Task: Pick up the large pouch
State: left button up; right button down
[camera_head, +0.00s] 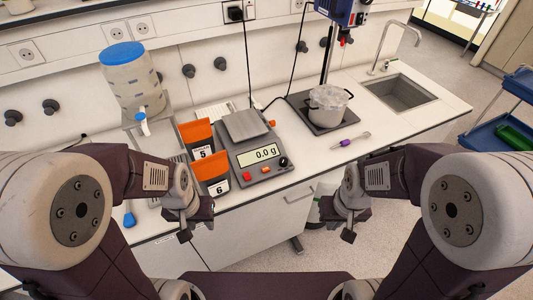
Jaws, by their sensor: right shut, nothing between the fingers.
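Two orange pouches with white number labels stand on the bench left of the scale: pouch 5 (198,138) at the back and pouch 6 (212,172) in front. They look similar in size, so I cannot tell which is the large one. My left gripper (196,222) is in front of and below pouch 6, apart from it; whether its jaws are open or shut is unclear. My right gripper (338,222) is shut and empty in front of the bench edge, well right of the pouches.
A scale (258,150) reading 0.0 g stands right of the pouches. A blue-lidded container (131,82) with a tap stands behind left. A pot (328,106) on a dark plate (316,122), a purple-ended tool (350,141) and a sink (398,93) are to the right.

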aim_at(212, 173)
jog(key=j+u, duration=0.2)
jog(key=j, duration=0.4)
jog(key=j+u, duration=0.2)
jog(key=j, duration=0.4)
jog(key=i+j+u, duration=0.2)
jog(key=j, duration=0.4)
